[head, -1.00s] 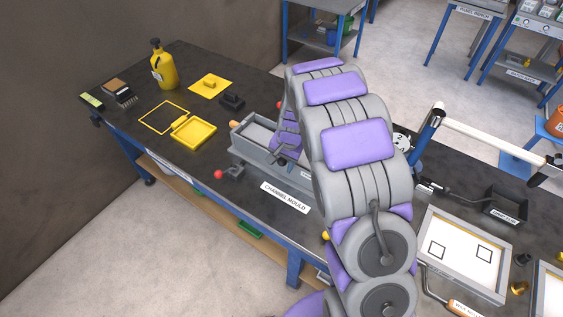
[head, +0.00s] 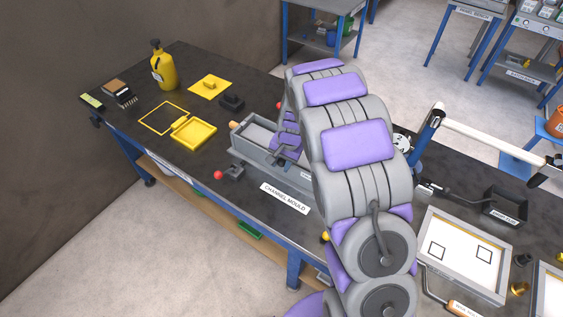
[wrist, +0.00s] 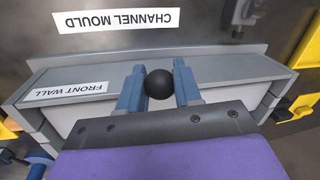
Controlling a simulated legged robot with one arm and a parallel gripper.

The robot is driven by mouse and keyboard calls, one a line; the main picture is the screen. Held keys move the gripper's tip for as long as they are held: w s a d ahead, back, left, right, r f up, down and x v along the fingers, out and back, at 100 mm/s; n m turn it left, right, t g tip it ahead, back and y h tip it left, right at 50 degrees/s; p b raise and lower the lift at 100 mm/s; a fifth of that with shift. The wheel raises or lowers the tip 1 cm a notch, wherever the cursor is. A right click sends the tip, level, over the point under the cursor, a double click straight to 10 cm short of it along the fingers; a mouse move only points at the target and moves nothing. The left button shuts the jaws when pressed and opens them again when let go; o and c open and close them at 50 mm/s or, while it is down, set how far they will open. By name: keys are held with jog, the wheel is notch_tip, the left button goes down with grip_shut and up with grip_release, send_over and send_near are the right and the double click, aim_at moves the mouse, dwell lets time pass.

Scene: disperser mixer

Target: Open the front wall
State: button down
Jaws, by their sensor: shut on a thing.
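The channel mould is a grey metal trough (head: 258,150) on the dark bench, partly hidden behind my arm in the head view. Its front wall (wrist: 225,68), labelled "FRONT WALL", runs across the wrist view and stands along the trough's edge. My gripper (wrist: 158,84) is at the middle of this wall. Its two blue-grey fingers are shut on a round black knob (wrist: 159,84). In the head view my gripper is mostly hidden by my arm.
A "CHANNEL MOULD" label (head: 285,198) lies on the bench in front. A red-knobbed clamp (head: 232,172) stands near the trough's front left corner. A framed white tray (head: 462,252) is at right.

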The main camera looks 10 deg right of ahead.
jog(key=shift+s+a+f+t+h+p, duration=0.5)
jog(key=shift+s+a+f+p, duration=0.15)
jog(key=shift+s+a+p, duration=0.2)
jog(key=shift+s+a+f+t+h+p, duration=0.4)
jog(key=shift+s+a+f+t+p, duration=0.15)
jog(key=shift+s+a+p, duration=0.3)
jog(key=shift+s, duration=0.1)
jog(key=c, duration=0.8)
grip_release()
jog(key=shift+a, duration=0.15)
jog(key=p+v, duration=0.2)
jog(key=v, duration=1.5)
jog(key=shift+r+p, duration=0.15)
jog(key=shift+p, duration=0.2)
